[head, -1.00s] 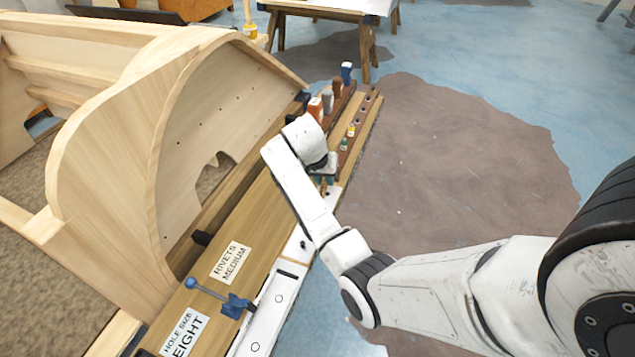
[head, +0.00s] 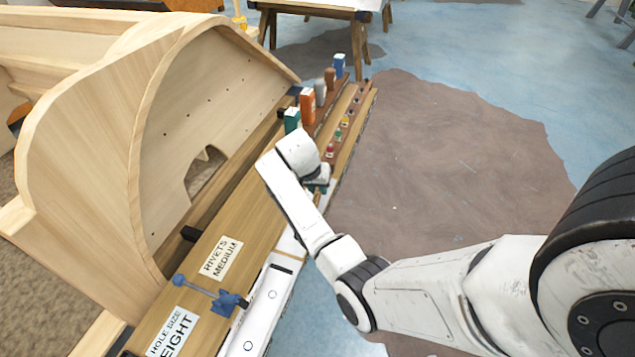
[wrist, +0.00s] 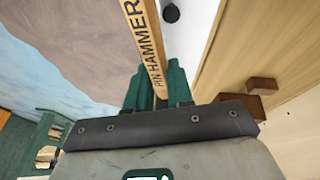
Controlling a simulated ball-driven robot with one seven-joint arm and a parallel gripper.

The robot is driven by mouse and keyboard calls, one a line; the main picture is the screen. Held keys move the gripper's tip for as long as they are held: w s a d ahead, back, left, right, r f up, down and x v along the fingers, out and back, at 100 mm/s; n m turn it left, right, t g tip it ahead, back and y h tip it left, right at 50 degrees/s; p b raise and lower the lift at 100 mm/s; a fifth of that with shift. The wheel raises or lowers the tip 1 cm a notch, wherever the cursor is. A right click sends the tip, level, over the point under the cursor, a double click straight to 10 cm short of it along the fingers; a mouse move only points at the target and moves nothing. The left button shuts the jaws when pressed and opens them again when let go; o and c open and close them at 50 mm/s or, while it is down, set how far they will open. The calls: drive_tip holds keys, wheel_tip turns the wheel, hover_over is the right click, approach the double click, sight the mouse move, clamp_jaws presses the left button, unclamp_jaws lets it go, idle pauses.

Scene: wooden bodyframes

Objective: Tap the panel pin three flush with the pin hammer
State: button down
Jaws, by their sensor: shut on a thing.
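My gripper (wrist: 160,92) has green fingers shut on the wooden handle of the pin hammer (wrist: 145,40), whose lettering reads PIN HAMMER. The handle runs up out of the wrist view, and the hammer's head is not clearly seen. In the head view my gripper (head: 318,186) is mostly hidden behind my own white wrist, over the right side of the bench. The curved wooden bodyframe (head: 150,140) stands at the left. Small dark dots mark its inner panel (head: 205,110); I cannot tell whether they are pins or holes, nor which is panel pin three.
The wooden bench (head: 245,220) carries a RIVETS MEDIUM label (head: 221,259) and a blue clamp-like tool (head: 228,301). Beyond my wrist stand a green box (head: 292,119), an orange box (head: 308,105) and a rack of small coloured items (head: 345,122). Open floor (head: 450,150) lies right.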

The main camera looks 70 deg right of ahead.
drive_tip(key=shift+r+p, duration=2.45)
drive_tip(key=shift+p, duration=0.35)
drive_tip(key=shift+f, duration=0.1)
